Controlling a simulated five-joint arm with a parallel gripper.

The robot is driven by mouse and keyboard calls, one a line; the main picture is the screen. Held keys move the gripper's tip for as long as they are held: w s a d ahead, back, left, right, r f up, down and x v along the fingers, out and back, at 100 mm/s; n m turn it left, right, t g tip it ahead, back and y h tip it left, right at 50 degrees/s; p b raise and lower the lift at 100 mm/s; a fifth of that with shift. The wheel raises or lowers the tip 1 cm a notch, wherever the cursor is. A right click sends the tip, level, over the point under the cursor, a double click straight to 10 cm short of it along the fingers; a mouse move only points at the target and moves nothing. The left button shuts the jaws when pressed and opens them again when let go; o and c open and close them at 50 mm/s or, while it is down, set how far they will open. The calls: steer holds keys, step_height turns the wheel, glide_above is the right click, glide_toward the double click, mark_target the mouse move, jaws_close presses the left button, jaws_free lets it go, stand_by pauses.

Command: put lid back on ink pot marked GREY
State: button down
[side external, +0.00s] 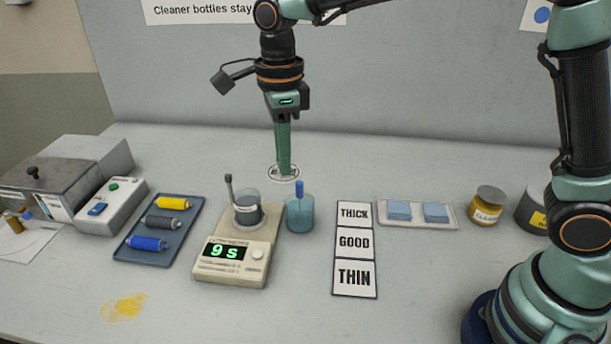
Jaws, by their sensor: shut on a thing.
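My gripper (284,168) points straight down above the table behind the pots, shut. A pale round disc with a dark rim, seemingly the lid (274,176), shows flat at its fingertips; the exact grip is hidden. An open clear pot (248,214) of dark grey ink stands on the scale, in front and to the left of my gripper. A dark stirrer stands up at its left side. Any marking on this pot is too small to read.
The scale (230,262) reads "9 s". A teal beaker (300,217) with a blue handle stands beside it. Cards (354,243) read THICK, GOOD, THIN. A tray of rollers (132,247) is left; a sponge tray (418,223), yellow jar (487,210) and dark pot (530,213) are right.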

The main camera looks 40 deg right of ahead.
steer(key=w+a+f, duration=0.1)
steer(key=w+f, duration=0.1)
steer(key=w, duration=0.4)
steer(key=w+a+f, duration=0.1)
steer(key=w+f, duration=0.2)
steer(key=w, duration=0.3)
step_height(320, 180, down, 6)
steer(key=shift+w+d+f, duration=0.15)
steer(key=shift+w+f, duration=0.1)
steer(key=shift+f, duration=0.15)
stand_by(2.1)
steer(key=shift+c, duration=1.2)
jaws_free()
step_height(320, 180, up, 7)
stand_by(0.4)
